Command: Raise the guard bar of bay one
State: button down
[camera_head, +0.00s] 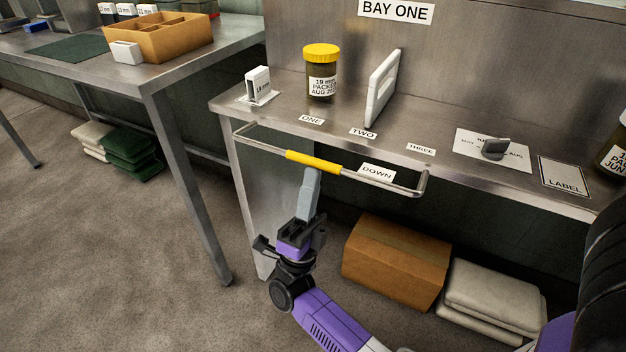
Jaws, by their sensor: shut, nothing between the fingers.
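The guard bar (403,187) is a thin metal rail with a yellow grip section (313,161). It runs along the front edge of the bay one bench (437,170), at about bench-top height, and a DOWN label (377,172) shows beside it. The BAY ONE sign (396,11) is on the back panel. My gripper (314,172) is shut and empty, pointing up. Its fingertips are just below the yellow grip in the picture; I cannot tell whether they touch it.
On the bench stand a yellow-lidded jar (320,75), a white upright frame (382,87) and a small white block (258,82). Below are a cardboard box (396,262) and folded cloths (492,298). A second table (187,71) with an orange tray (166,38) stands left.

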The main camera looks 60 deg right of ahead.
jog(key=r+y+p, duration=0.3)
jog(key=p, duration=0.2)
jog(key=d+r+y+p, duration=0.1)
jog(key=r+y+p, duration=0.2)
jog(key=p, duration=0.3)
jog(key=r+y+p, duration=0.3)
jog(key=y+p, duration=0.1)
jog(key=p, duration=0.1)
jog(key=shift+d+r+y+p, duration=0.1)
jog(key=shift+d+y+p, duration=0.25)
jog(key=shift+d+y, duration=0.05)
jog(key=shift+d+r+g+y+p, duration=0.2)
jog(key=shift+d+y+p, duration=0.35)
jog(key=shift+p, duration=0.7)
jog(key=shift+d+r+g+y+p, duration=0.15)
jog(key=shift+d+y+p, duration=0.4)
jog(key=shift+p, duration=0.65)
jog(key=shift+r, duration=0.1)
